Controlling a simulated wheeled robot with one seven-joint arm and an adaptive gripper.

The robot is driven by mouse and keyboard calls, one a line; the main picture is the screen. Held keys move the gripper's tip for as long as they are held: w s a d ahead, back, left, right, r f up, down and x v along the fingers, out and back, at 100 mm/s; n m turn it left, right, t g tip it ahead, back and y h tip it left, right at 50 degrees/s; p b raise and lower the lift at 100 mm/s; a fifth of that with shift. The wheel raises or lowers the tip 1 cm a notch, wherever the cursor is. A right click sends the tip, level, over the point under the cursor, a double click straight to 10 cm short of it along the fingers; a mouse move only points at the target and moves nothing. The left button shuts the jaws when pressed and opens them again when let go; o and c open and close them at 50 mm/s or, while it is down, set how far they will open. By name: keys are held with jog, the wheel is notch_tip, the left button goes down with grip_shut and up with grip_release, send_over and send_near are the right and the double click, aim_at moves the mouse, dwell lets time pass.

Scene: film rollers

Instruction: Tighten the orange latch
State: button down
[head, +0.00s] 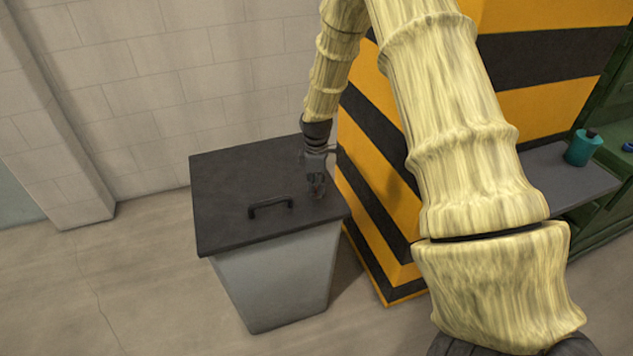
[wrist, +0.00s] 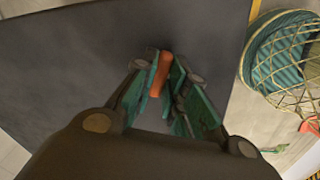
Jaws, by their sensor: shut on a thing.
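The orange latch (wrist: 161,72) shows in the wrist view as a short orange bar between my fingertips, above the dark lid. My gripper (wrist: 164,80) is shut on it, with the teal finger pads on either side. In the head view my gripper (head: 317,188) is over the right part of the black lid (head: 230,190) of a grey bin (head: 275,270). The latch cannot be made out in the head view. What lies beneath the fingers is hidden.
A black handle (head: 270,206) stands on the lid left of my gripper. A yellow and black striped block (head: 375,190) stands close on the right. A grey shelf (head: 565,178) holds a teal container (head: 581,148). A wire basket (wrist: 285,60) shows in the wrist view.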

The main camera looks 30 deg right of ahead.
aim_at(316, 187)
jog(key=m+p, duration=0.2)
jog(key=m, duration=0.4)
jog(key=shift+w+r, duration=0.1)
jog(key=shift+r, duration=0.05)
jog(key=m+p, duration=0.1)
jog(key=m, duration=0.5)
jog(key=shift+m+p, duration=0.3)
jog(key=shift+p, duration=0.05)
jog(key=c, duration=1.4)
grip_release()
jog(key=shift+c, duration=0.2)
notch_tip(316, 187, up, 12)
jog(key=shift+d, duration=0.1)
